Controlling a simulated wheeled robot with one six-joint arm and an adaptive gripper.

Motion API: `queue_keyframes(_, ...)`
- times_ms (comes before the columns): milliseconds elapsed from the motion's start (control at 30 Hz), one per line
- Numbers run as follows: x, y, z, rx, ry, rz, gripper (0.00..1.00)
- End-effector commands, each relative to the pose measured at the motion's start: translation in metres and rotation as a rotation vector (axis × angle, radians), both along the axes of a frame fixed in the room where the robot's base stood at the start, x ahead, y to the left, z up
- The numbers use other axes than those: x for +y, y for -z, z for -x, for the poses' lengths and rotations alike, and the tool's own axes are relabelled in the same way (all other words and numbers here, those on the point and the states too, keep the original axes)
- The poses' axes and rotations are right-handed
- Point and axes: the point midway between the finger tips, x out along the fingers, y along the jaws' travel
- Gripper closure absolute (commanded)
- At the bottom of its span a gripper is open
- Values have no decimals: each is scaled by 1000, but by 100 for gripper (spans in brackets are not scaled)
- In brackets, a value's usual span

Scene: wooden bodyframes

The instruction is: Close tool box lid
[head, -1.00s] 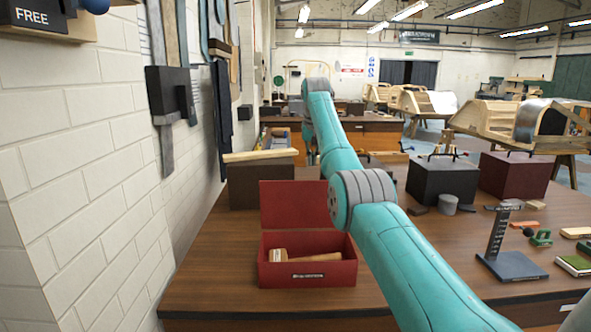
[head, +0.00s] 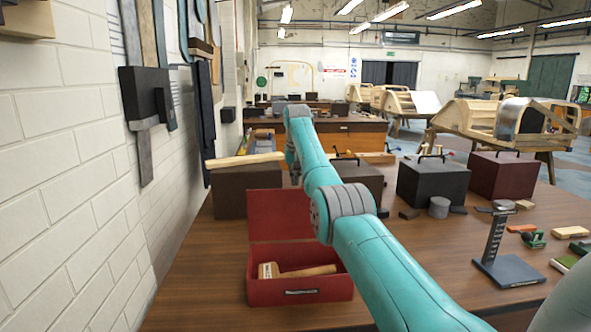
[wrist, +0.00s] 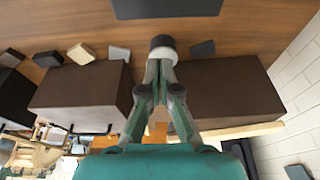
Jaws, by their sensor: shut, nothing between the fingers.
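The red tool box (head: 300,292) stands open on the near left part of the wooden bench. Its lid (head: 278,214) stands up at the back edge, and my arm hides the lid's right end. A wooden mallet (head: 298,271) lies inside the box. In the head view my gripper is mostly hidden behind my arm, beyond the lid. In the wrist view my gripper (wrist: 162,45) is shut and empty above the bench, with a small dark round thing at its tips. A dark edge at the top of that view may be the tool box; I cannot tell.
A brown box (head: 245,187) with a plank on it and a dark box (head: 358,178) stand behind the tool box. Another dark box (head: 438,183), a maroon box (head: 508,176) and a black stand (head: 494,243) are to the right. A white brick wall (head: 70,160) closes the left side.

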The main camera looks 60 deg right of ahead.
Motion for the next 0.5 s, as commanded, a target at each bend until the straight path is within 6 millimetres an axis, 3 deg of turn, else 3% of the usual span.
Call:
queue_keyframes(100, -2, 13, -1, 0, 0, 0, 100)
queue_keyframes(500, 12, 11, 10, -1, 0, 1, 100)
